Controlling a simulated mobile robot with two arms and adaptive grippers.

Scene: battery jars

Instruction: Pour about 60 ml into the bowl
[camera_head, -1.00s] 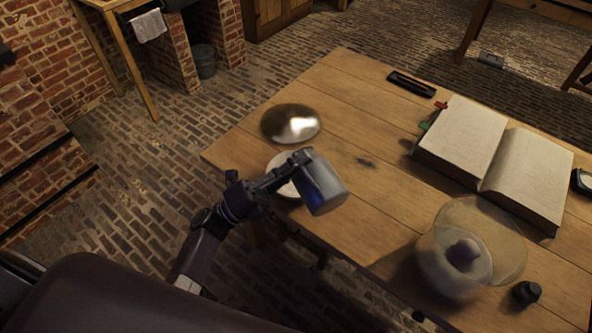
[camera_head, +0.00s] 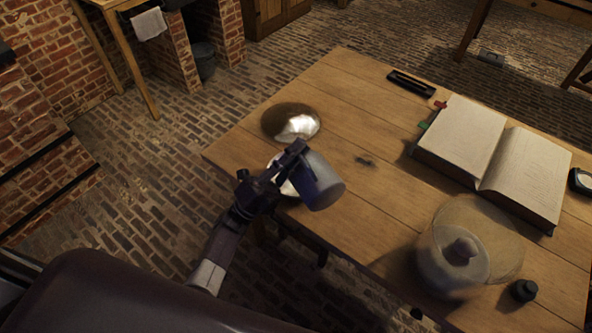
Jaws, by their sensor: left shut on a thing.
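My left gripper (camera_head: 297,158) is shut on a pale grey and blue cup (camera_head: 325,184), seen tilted above the near left edge of the wooden table. A round white dish (camera_head: 284,187) lies under the gripper and is partly hidden by it. Just behind is a round, shiny, dark and bright metal bowl (camera_head: 297,126). I cannot tell how full the cup is, and no stream of liquid shows. My right gripper is not in view.
A large clear glass jar (camera_head: 436,262) with a pale inner piece stands at the right front, beside a small black bottle (camera_head: 523,290). An open book (camera_head: 537,172) and a black tray (camera_head: 411,85) lie farther back. The table's middle (camera_head: 350,130) is mostly clear.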

